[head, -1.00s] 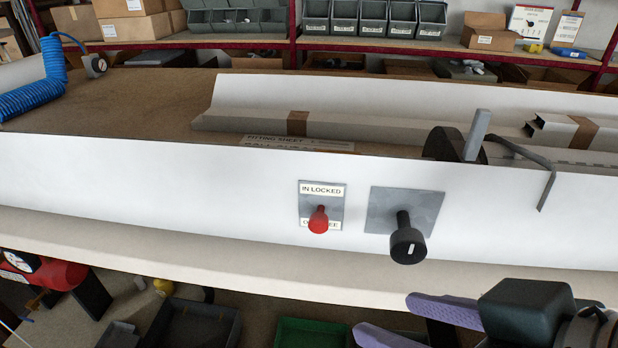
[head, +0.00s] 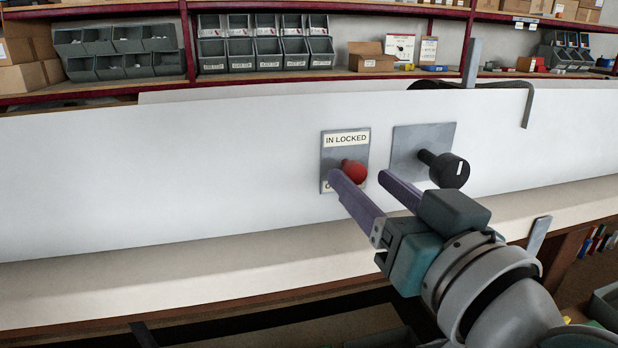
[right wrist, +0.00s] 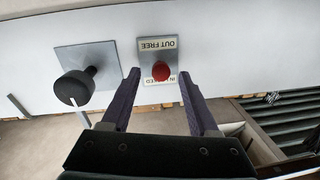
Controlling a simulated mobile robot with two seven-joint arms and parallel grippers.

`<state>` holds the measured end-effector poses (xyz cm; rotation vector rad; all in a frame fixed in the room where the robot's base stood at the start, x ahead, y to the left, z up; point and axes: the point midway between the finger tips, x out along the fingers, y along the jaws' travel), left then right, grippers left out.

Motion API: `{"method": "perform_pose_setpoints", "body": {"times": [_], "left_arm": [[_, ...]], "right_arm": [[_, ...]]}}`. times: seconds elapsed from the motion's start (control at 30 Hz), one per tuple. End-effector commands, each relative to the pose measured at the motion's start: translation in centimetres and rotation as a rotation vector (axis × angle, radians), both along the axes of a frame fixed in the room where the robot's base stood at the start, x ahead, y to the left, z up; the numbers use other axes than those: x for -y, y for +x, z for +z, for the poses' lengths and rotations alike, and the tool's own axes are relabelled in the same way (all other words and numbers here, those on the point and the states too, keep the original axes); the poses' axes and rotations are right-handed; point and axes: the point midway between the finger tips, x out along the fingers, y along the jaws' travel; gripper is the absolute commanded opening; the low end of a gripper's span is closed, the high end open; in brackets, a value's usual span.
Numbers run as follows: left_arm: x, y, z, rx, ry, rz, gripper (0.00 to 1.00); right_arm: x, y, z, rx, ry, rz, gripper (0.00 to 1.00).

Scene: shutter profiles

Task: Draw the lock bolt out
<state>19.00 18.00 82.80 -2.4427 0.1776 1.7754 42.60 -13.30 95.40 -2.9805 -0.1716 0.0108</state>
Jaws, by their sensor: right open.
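The lock bolt shows as a red knob (head: 354,171) on a small grey plate (head: 331,155) on the white upright panel. The plate reads "IN LOCKED" above; the lower label is partly hidden by a finger in the head view. My right gripper (head: 362,176) is open, its purple fingers pointing at the panel. In the right wrist view the red knob (right wrist: 160,70) appears between the fingertips (right wrist: 158,76), with a gap on both sides. I cannot tell whether the fingertips reach level with it. My left gripper is not in view.
A black knob (head: 449,170) sticks out from a larger grey plate (head: 440,136) just right of the red one, close to the right finger. A grey clamp bar (head: 472,62) stands at the panel's top edge. Shelves with bins (head: 265,47) are behind.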

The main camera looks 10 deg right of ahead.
Motion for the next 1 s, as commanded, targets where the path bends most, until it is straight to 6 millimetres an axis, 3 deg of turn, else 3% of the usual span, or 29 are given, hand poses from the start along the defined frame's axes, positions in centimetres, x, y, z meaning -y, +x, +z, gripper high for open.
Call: {"method": "perform_pose_setpoints", "body": {"times": [0.2, 0.47, 1.0], "left_arm": [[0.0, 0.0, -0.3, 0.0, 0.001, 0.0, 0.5], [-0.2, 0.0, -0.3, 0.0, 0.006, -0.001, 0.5], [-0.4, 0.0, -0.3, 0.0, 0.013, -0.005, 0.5]], "right_arm": [[-0.2, 1.8, -0.1, -0.001, 0.0, 0.0, 0.61], [-0.2, 1.9, -0.1, -0.002, 0.0, 0.0, 0.61], [-0.2, 1.9, -0.1, -0.002, -0.001, 0.0, 0.02]]}}
